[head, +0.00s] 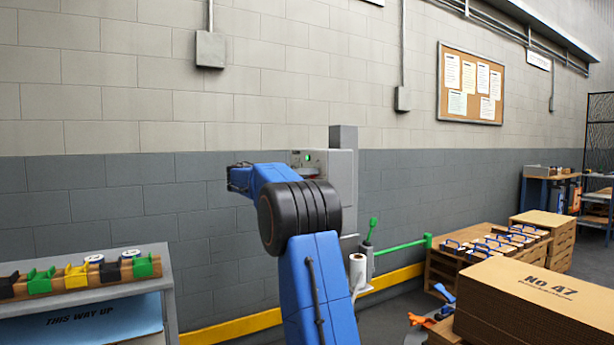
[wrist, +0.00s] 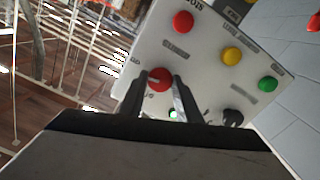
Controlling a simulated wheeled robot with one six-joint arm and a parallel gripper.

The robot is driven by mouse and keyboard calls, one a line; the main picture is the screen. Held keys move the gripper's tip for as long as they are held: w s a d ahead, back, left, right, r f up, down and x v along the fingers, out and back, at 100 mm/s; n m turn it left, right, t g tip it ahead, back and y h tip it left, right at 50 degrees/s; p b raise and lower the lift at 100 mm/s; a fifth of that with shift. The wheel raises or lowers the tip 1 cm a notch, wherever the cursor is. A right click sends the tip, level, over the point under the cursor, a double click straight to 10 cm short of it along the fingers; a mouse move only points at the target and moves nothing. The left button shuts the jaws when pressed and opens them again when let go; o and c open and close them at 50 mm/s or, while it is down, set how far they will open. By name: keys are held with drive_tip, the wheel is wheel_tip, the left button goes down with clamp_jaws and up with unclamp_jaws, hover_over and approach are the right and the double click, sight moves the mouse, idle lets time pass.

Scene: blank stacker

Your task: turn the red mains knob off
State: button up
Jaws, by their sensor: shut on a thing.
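In the wrist view the red mains knob (wrist: 159,76) sits low on a pale control panel (wrist: 205,50), with a small light mark on its face. My gripper (wrist: 160,88) has one finger on each side of the knob and is shut on it. The panel looks tilted in this view. In the head view part of the grey panel box (head: 343,170) shows on the wall behind my blue arm, with a lit green spot (head: 308,157). The knob and my gripper's fingers are hidden there.
Around the knob on the panel are a red button (wrist: 183,21), a yellow button (wrist: 232,56), a green button (wrist: 268,84) and a black knob (wrist: 233,117). In the head view a shelf (head: 170,280) stands left and cardboard boxes (head: 530,300) stand right.

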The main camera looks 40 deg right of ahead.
drive_tip(key=shift+w+f+n, duration=0.1)
drive_tip(key=shift+n, duration=7.8)
drive_tip(key=o, duration=1.1)
drive_tip(key=shift+c, duration=0.2)
drive_tip(key=shift+a, duration=0.1)
drive_tip(key=v, duration=1.7)
drive_tip(key=shift+a, duration=0.15)
